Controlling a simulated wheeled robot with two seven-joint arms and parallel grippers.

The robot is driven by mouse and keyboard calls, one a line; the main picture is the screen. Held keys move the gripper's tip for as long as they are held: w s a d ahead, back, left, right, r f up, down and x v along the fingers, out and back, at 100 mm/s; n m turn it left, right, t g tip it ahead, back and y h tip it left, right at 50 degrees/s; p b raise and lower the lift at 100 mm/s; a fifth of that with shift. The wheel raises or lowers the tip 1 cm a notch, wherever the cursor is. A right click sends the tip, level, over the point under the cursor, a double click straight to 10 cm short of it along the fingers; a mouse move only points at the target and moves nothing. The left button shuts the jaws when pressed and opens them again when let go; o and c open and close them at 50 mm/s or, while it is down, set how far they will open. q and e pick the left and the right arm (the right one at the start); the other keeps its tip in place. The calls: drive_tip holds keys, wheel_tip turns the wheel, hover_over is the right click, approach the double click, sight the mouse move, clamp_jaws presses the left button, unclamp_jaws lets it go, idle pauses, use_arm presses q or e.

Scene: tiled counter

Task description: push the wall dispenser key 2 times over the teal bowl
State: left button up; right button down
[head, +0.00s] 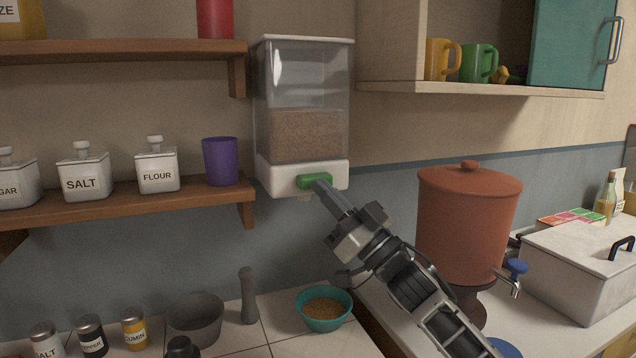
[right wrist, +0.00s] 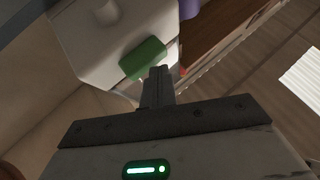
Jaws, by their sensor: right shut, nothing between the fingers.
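The wall dispenser (head: 304,90) is a clear box with brown grain inside and a white base. Its green key (head: 310,181) is on the front of the base; the key also shows in the right wrist view (right wrist: 143,58). My right gripper (head: 322,186) is shut and empty, with its fingertips at the key, touching or very close to it. In the right wrist view the shut fingers (right wrist: 157,75) point at the key's lower edge. The teal bowl (head: 323,322) stands on the counter below the dispenser and holds some brown grain. My left gripper is not in view.
A shelf (head: 120,207) with labelled jars and a purple cup (head: 220,161) is left of the dispenser. A grey bowl (head: 195,318) and a pestle (head: 248,297) stand left of the teal bowl. A terracotta urn (head: 468,225) stands close right of my right arm.

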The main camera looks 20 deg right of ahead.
drive_tip(key=shift+s, duration=0.65)
drive_tip(key=shift+s, duration=0.1)
drive_tip(key=s+p, duration=0.1)
drive_tip(key=s, duration=0.3)
drive_tip(key=shift+s+a, duration=0.15)
drive_tip(key=shift+s, duration=0.25)
drive_tip(key=shift+w, duration=0.1)
